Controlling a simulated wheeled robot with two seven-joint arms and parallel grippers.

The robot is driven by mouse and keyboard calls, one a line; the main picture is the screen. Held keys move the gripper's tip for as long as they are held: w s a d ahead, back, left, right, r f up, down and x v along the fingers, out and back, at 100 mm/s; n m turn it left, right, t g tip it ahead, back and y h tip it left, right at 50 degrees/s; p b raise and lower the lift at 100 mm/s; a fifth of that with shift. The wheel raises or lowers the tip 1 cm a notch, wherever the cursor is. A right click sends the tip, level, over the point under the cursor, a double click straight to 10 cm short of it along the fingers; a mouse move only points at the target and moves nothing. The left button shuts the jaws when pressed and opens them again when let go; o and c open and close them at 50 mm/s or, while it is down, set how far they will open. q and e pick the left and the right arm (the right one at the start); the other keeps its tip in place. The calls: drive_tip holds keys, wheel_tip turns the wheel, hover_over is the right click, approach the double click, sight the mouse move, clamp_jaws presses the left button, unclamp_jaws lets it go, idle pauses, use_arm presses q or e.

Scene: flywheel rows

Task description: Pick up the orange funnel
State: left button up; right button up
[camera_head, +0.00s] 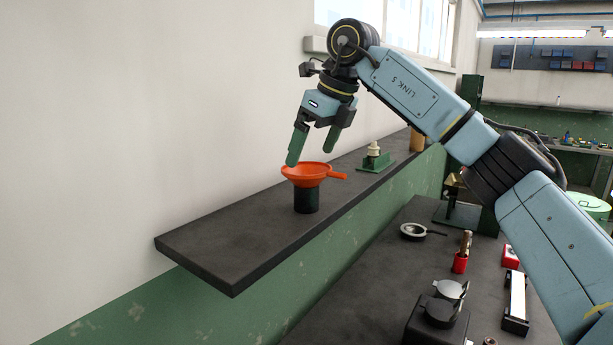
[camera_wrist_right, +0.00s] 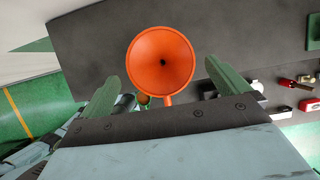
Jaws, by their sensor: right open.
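The orange funnel (camera_head: 312,176) sits upright in a dark cylindrical holder (camera_head: 306,200) on the dark wall shelf, with its handle pointing right. In the right wrist view the funnel (camera_wrist_right: 161,60) appears as a round orange cone with a dark centre hole, seen between the two green fingers. My right gripper (camera_head: 312,158) is open and empty just above the funnel, fingers pointing down. One fingertip looks close to the funnel's rim in the head view; I cannot tell whether it touches. My left gripper is not in view.
The shelf (camera_head: 215,255) is bare left of the funnel. A green stand with a pale knobbed piece (camera_head: 375,158) is behind it to the right.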

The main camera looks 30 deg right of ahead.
sight(309, 168)
drive_tip(key=x, duration=0.5)
drive_tip(key=shift+s+d+f+p, duration=0.1)
drive_tip(key=shift+s+f+p, duration=0.1)
drive_tip(key=shift+p, duration=0.15)
drive_tip(key=c, duration=0.8)
